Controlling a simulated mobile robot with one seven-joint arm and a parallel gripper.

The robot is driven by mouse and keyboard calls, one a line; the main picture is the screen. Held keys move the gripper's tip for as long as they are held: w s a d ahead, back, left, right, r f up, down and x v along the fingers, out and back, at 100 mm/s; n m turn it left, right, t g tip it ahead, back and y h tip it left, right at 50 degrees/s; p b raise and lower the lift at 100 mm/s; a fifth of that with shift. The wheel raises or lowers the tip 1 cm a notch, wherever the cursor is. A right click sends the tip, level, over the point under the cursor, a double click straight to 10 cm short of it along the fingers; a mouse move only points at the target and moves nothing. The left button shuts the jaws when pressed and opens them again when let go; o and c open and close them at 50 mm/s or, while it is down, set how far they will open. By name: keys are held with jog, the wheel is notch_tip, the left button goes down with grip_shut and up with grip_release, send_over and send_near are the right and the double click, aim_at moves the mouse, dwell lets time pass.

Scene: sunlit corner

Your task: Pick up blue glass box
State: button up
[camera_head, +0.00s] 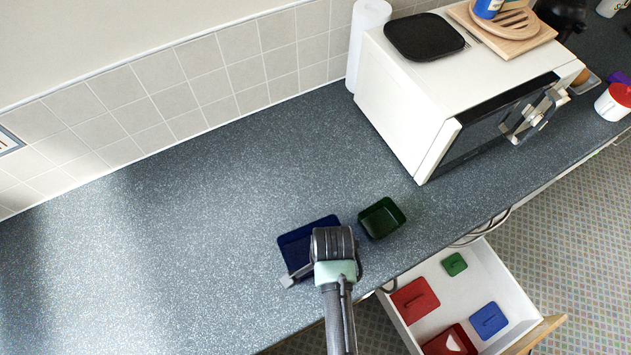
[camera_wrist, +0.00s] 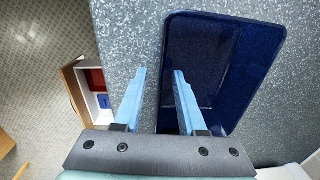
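The blue glass box (camera_head: 297,245) is a dark blue, open, shallow box on the grey speckled counter, left of a green box. My gripper (camera_head: 293,278) is over its front part, and my wrist covers its right side in the head view. In the wrist view the blue box (camera_wrist: 232,75) fills the upper right. My gripper (camera_wrist: 159,72) is open there, with one finger left of the box's near-left wall and the other finger over the box. The gap between the fingers is empty except for that wall beneath or between them; its depth is unclear.
The dark green open box (camera_head: 382,219) stands close to the right. A white microwave (camera_head: 400,95) stands at the back right. An open drawer (camera_head: 515,290) with red, blue and green lids lies below the counter edge. The counter's left side is clear.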

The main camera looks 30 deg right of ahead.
jog(key=shift+f, duration=0.1)
grip_shut()
jog(key=shift+w, duration=0.1)
dwell(1.3)
